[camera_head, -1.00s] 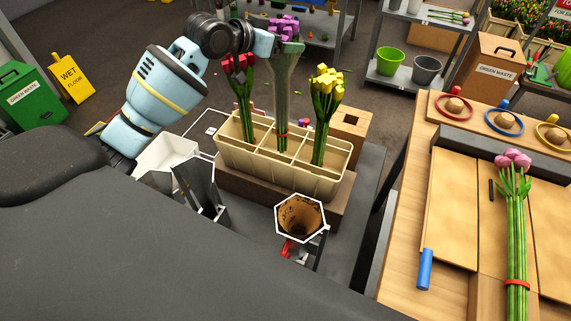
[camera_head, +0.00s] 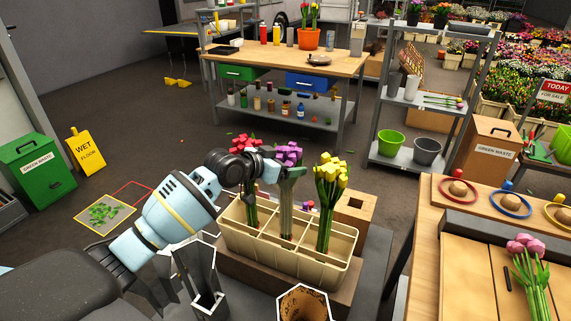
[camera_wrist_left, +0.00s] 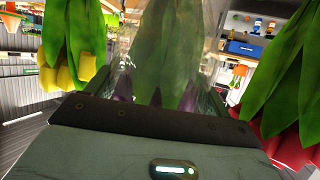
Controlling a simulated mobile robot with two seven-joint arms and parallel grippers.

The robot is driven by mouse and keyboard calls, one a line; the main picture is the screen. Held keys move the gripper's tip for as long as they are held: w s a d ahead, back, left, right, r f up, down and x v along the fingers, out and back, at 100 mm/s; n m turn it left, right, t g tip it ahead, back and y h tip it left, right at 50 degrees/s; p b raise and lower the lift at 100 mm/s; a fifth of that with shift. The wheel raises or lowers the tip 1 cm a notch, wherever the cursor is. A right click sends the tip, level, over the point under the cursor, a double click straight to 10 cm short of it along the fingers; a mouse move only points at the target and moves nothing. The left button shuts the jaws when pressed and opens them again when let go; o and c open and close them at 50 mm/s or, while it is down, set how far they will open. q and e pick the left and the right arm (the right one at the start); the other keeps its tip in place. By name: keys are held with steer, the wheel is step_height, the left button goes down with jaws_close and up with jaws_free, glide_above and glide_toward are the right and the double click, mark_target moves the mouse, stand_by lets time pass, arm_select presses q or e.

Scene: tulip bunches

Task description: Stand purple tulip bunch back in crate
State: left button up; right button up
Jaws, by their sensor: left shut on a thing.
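The cream crate (camera_head: 285,264) has several compartments and stands on a brown block. My left gripper (camera_head: 283,172) is shut on the purple tulip bunch (camera_head: 288,153), just below the flowers. The bunch is upright, and its stems go down into a middle compartment; whether they touch the floor is hidden. In the left wrist view, its wrapped leaves (camera_wrist_left: 165,55) fill the middle, with the purple flowers mostly hidden by my gripper. Red tulips (camera_head: 249,147) stand left of it, partly behind my wrist, and yellow tulips (camera_head: 331,170) stand right. My right gripper is out of view.
A wooden block with a square hole (camera_head: 355,206) stands behind the crate. A brown-lined cone in a white hexagonal holder (camera_head: 303,303) is in front. Pink tulips (camera_head: 525,245) lie on the right-hand workbench (camera_head: 425,245).

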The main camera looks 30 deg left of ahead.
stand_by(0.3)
arm_select(q)
steer(key=shift+f, duration=0.15)
steer(key=o, duration=1)
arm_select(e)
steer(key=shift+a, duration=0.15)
arm_select(q)
steer(key=shift+s+r, duration=0.15)
steer(key=shift+r, duration=0.05)
steer(key=v, duration=1.1)
steer(key=shift+s+a+r+p, duration=0.1)
steer(key=shift+s+a+p, duration=0.05)
steer(key=shift+s+p, duration=0.2)
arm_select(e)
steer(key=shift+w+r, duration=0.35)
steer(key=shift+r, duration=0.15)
